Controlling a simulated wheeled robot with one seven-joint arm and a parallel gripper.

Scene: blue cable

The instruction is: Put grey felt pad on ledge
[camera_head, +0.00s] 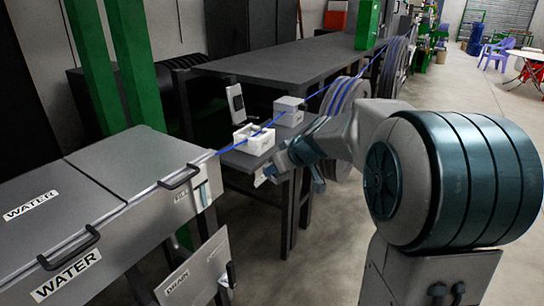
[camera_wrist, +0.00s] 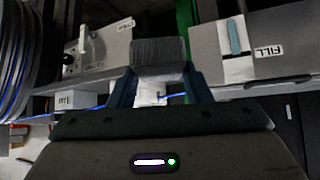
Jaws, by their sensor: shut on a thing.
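My gripper (camera_head: 270,174) reaches left from the arm, just in front of the grey shelf. In the wrist view its two fingers (camera_wrist: 161,76) are shut on a grey, textured block, which I take as the grey felt pad (camera_wrist: 160,52). In the head view only a small pale piece shows at the fingertips, so the pad is hard to make out there. A low grey shelf (camera_head: 240,160), perhaps the ledge, lies beyond the gripper. A white open box (camera_head: 254,143) and a white block (camera_head: 289,112) stand on it. I cannot tell whether the pad touches anything.
A blue cable (camera_head: 225,149) runs from the grey WATER cabinet (camera_head: 85,190) past the white boxes to the cable reels (camera_head: 342,98). A dark table (camera_head: 290,60) stands behind. The cabinet's FILL side (camera_wrist: 268,50) is close on the right in the wrist view.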

